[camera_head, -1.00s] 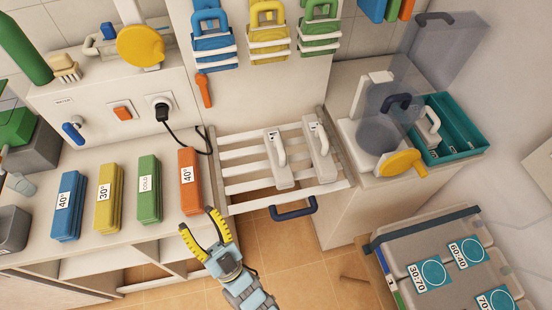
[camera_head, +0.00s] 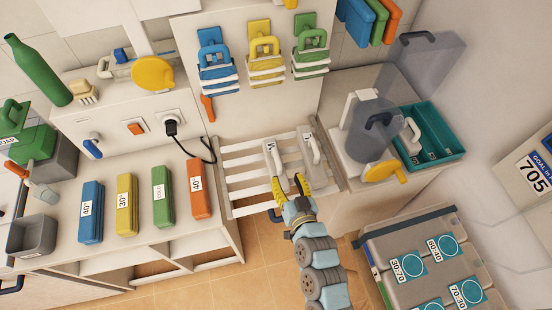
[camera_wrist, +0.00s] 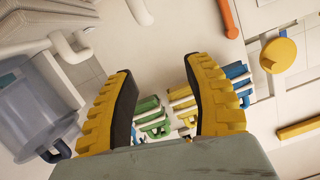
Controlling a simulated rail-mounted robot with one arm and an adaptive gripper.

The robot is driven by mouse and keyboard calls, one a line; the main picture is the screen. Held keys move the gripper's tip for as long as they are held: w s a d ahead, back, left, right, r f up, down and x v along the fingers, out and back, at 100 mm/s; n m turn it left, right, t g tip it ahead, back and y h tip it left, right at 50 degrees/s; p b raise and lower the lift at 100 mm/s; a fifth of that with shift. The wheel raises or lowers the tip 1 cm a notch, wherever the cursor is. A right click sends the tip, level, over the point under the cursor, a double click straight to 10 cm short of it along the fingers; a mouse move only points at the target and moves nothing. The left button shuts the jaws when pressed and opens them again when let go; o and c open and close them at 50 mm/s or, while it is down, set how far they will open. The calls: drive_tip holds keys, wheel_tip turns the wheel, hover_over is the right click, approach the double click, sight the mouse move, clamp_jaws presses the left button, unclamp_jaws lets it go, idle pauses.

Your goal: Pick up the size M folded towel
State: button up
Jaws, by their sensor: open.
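In the wrist view the gap between the fingers (camera_wrist: 157,80) is empty, with a white handle (camera_wrist: 140,12) at the top edge.
Blue (camera_head: 213,65), yellow (camera_head: 262,50) and green (camera_head: 309,50) items hang on the wall behind. A jug with a yellow knob (camera_head: 383,172) and a teal tray (camera_head: 452,155) stand right of the rack. Coloured bars, including an orange one (camera_head: 201,190), lie left.

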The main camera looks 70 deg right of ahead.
sight(278, 159)
drive_tip(key=d+f+y+b, duration=0.1)
drive_tip(key=b, duration=0.1)
drive_tip(key=w+d+f+g+y+b, duration=0.1)
drive_tip(key=d+b, duration=0.1)
drive_tip(key=b, duration=0.1)
drive_tip(key=shift+w+f+b, duration=0.1)
drive_tip(key=shift+f+b, duration=0.05)
drive_tip(key=shift+b, duration=0.15)
drive_tip(key=x, duration=0.1)
drive_tip(key=b+x, duration=0.1)
drive_tip(key=x, duration=0.1)
drive_tip(key=shift+w+d, duration=0.2)
drive_tip(key=shift+d, duration=0.1)
drive_tip(key=shift+x, duration=3.25)
clamp_jaws()
